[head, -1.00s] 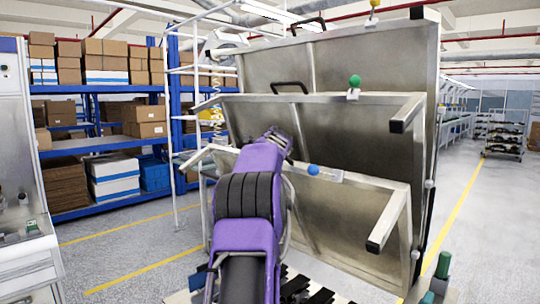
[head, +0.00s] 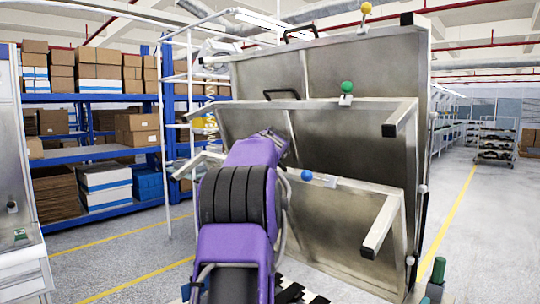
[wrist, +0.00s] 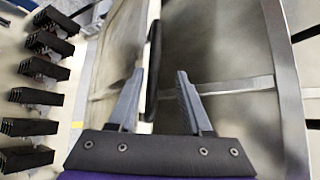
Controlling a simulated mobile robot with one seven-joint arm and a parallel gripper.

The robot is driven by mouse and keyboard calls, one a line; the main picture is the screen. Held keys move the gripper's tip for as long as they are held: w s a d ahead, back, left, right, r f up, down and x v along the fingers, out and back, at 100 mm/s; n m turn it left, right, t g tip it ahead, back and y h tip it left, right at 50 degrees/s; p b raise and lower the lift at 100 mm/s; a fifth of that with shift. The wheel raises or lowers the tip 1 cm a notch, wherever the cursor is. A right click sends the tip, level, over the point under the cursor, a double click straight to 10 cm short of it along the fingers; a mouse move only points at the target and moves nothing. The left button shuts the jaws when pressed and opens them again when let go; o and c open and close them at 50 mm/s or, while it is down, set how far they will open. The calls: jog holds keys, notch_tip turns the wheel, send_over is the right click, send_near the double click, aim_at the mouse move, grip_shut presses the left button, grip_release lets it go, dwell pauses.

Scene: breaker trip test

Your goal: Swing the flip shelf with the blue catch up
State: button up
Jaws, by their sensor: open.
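The flip shelf with the blue catch (head: 345,222) is the lowest and frontmost of a stack of metal panels in the head view. It hangs steeply tilted, with a frame bar sticking out at its right side. The blue catch (head: 306,175) is a ball at its top edge. My purple arm covers its left part. My gripper (wrist: 160,72) is open in the wrist view, with its fingers pointing at a metal panel. A black bar handle (wrist: 153,72) shows between the fingertips; I cannot tell how deep it lies between them.
Above are a shelf with a green catch (head: 346,87) and a taller one with a yellow catch (head: 366,8), both tilted steeply. A green-topped post (head: 438,270) stands low at the right. Blue racks with boxes (head: 100,100) are behind left. The right aisle floor is open.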

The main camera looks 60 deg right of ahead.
jog(key=b+v, duration=0.1)
jog(key=v, duration=1.2)
jog(key=shift+s+a+r+b, duration=0.15)
jog(key=shift+a+b, duration=0.1)
jog(key=shift+b, duration=0.15)
dwell(0.3)
